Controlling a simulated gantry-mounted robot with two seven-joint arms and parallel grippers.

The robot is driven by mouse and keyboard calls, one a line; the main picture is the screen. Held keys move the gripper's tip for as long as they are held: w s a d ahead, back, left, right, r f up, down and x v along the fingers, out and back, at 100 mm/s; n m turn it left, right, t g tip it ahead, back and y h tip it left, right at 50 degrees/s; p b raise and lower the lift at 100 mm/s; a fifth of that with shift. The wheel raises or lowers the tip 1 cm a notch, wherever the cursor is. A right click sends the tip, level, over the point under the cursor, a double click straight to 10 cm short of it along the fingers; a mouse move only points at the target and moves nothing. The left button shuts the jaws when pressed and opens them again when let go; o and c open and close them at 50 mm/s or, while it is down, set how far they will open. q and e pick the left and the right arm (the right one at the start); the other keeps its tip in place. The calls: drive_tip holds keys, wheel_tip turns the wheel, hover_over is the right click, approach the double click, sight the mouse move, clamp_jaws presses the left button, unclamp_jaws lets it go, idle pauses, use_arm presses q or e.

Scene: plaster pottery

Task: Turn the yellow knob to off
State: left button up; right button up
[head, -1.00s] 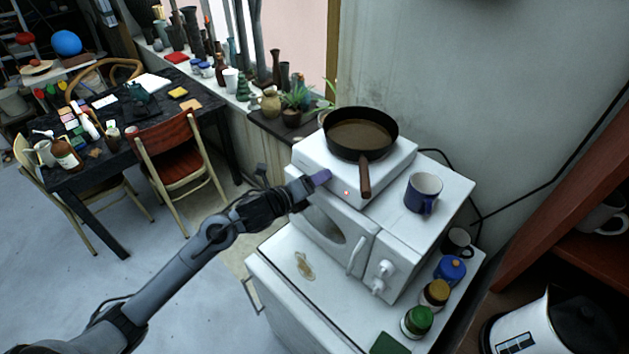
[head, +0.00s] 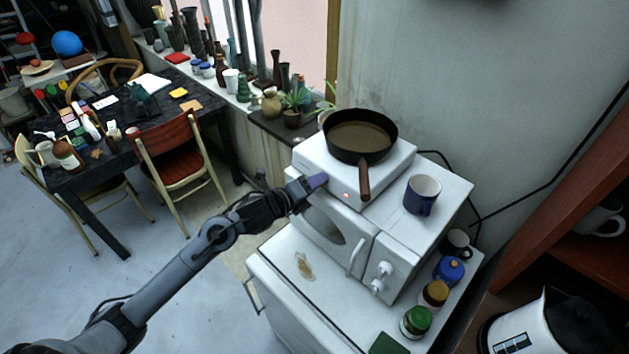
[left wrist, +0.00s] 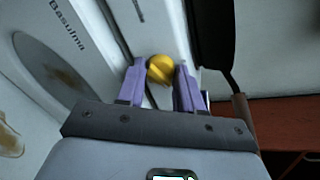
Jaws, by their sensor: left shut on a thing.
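The yellow knob (left wrist: 161,70) is on the front of the white hot plate, between the two purple fingers of my left gripper (left wrist: 160,83) in the left wrist view. The gripper is shut on the knob. In the head view my left gripper (head: 316,182) is at the left part of the front of the hot plate (head: 318,165), and it hides the knob there. A small red light (head: 346,195) shows on the hot plate's front. A dark pan (head: 362,131) with brown contents sits on top, its handle toward the front. My right gripper is not in view.
The hot plate stands on a white microwave (head: 400,243), beside a blue mug (head: 422,195). Several jars, including a green-lidded one (head: 416,321), stand right of the microwave. A dark table (head: 95,190) with a red chair (head: 178,150) is at the left.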

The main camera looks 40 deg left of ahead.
use_arm(q)
drive_tip(key=shift+a+n+h+p, duration=0.1)
drive_tip(key=shift+n+h+p, duration=0.25)
drive_tip(key=shift+n+p, duration=2.35)
drive_tip(key=shift+n+h+p, duration=0.35)
drive_tip(key=shift+n+p, duration=1.85)
drive_tip(key=shift+n, duration=1)
drive_tip(key=o, duration=1)
drive_tip(key=shift+s, duration=0.15)
